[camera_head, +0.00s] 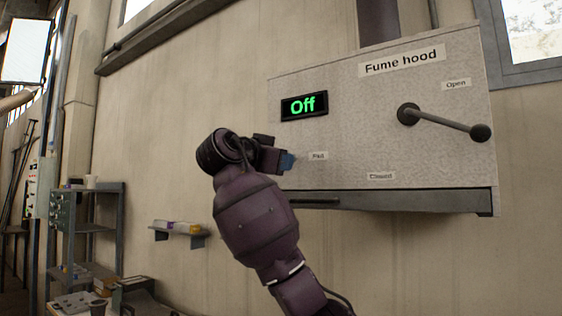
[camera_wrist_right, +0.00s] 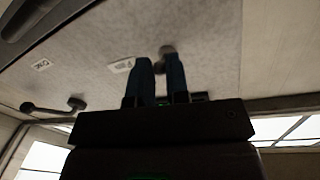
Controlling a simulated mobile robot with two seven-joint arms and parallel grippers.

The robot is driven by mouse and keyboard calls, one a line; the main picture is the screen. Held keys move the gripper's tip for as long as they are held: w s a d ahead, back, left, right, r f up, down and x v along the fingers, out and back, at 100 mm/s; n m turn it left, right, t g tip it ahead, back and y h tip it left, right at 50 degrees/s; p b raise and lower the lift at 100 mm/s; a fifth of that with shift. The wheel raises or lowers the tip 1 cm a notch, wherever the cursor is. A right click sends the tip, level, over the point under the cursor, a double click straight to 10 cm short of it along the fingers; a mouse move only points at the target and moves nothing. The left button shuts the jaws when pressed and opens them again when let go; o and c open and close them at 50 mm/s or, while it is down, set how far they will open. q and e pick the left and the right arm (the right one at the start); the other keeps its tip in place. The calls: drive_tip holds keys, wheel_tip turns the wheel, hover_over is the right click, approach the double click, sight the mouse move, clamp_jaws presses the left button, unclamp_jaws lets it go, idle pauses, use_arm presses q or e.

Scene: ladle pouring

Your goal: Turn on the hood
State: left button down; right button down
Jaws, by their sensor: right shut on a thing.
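The fume hood (camera_head: 350,150) is a pale speckled box on the wall. Its black display (camera_head: 304,105) reads "Off" in green. A dark lever (camera_head: 440,122) sticks out to the right, between the "Open" label (camera_head: 456,85) and the "Closed" label (camera_head: 381,176). It also shows at left in the right wrist view (camera_wrist_right: 50,107). My right gripper (camera_head: 287,161) is at the hood's left part, below the display. Its blue fingers are shut on a small grey knob (camera_wrist_right: 167,50), mostly hidden between them. My left gripper is not in view.
A small label (camera_head: 318,156) is just right of my right gripper. The hood's dark lower edge (camera_head: 400,202) juts out below. A small wall shelf (camera_head: 180,232) and a grey rack (camera_head: 100,225) stand to the left. The wall between is bare.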

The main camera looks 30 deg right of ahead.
drive_tip(key=shift+r, duration=0.1)
drive_tip(key=shift+d+r+n+g+y+p, duration=0.15)
drive_tip(key=shift+r+g+y+p, duration=0.3)
drive_tip(key=shift+y, duration=0.75)
drive_tip(key=shift+a+r+n+g+y+p, duration=0.15)
drive_tip(key=shift+r+y, duration=0.45)
drive_tip(key=shift+y, duration=0.6)
drive_tip(key=shift+d+r+n+g+y+p, duration=0.1)
drive_tip(key=shift+r+g+y+p, duration=0.25)
drive_tip(key=shift+y, duration=0.85)
drive_tip(key=shift+r, duration=0.2)
drive_tip(key=c, duration=1.1)
unclamp_jaws()
drive_tip(key=v, duration=1)
drive_tip(key=shift+a+r+b, duration=0.25)
drive_tip(key=shift+r+b, duration=0.05)
